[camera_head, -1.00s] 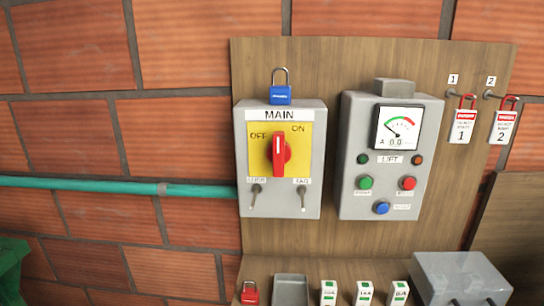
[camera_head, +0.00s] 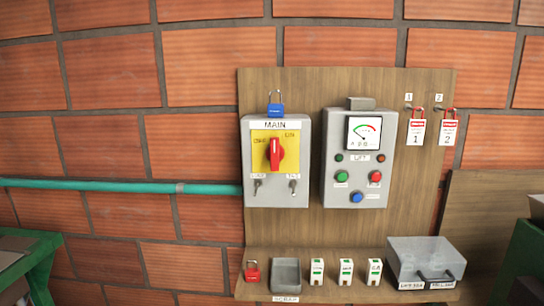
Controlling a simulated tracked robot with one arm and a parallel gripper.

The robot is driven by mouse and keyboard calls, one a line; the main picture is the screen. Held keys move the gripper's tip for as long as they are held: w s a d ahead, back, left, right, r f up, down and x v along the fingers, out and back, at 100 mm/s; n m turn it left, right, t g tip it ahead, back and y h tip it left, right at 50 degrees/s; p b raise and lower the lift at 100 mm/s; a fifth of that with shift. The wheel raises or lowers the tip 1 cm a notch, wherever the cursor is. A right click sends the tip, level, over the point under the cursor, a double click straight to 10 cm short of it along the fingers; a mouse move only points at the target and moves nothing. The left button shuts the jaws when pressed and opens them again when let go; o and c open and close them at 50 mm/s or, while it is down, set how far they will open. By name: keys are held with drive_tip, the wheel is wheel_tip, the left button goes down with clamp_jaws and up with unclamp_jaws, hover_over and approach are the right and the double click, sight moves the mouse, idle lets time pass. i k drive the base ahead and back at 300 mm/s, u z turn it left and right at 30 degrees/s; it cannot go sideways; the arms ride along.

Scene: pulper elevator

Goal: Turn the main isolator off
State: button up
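The main isolator is a grey box (camera_head: 258,199) labelled MAIN, mounted on a wooden board left of centre. Its red rotary handle (camera_head: 275,154) sits on a yellow plate (camera_head: 259,165) marked OFF at upper left and ON at upper right. The handle stands about upright between the two words; which one it selects is hard to tell. Two small toggle levers are below the plate. A blue padlock (camera_head: 276,109) stands on top of the box, not on the handle. My gripper is not recognisable in the view, and nothing touches the handle.
To the right hangs a grey LIFT box (camera_head: 330,187) with a meter (camera_head: 363,133) and buttons, then two red-and-white tags. Green structures flank both sides.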

sight(274, 152)
drive_tip(key=u, duration=0.25)
drive_tip(key=i, duration=1.15)
drive_tip(key=z, duration=0.25)
